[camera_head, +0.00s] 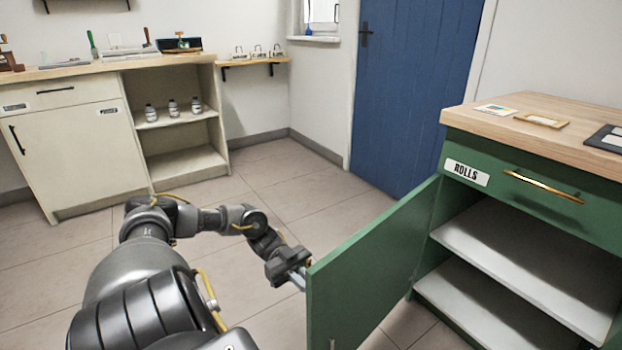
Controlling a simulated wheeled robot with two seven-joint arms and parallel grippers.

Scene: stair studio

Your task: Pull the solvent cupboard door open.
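A green cupboard door (370,270) hangs wide open from the left side of the green cabinet (450,215). Its inner face is toward me, and no handle shows on that face. My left gripper (298,279) is at the door's free edge, on the far, outer side. Its fingertips are partly hidden by the door, so I cannot tell whether they are open, shut or touching it. No label reading solvent is legible. A cream cupboard door (85,160) at the left is shut, with a black handle and a small label too small to read. My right gripper is not in view.
The green cabinet's shelves (530,290) are bare. Its drawer (530,195), labelled ROLLS, is shut, with a brass handle. Several bottles (173,108) stand in the cream unit's open shelves. The tiled floor (270,190) between the units is clear.

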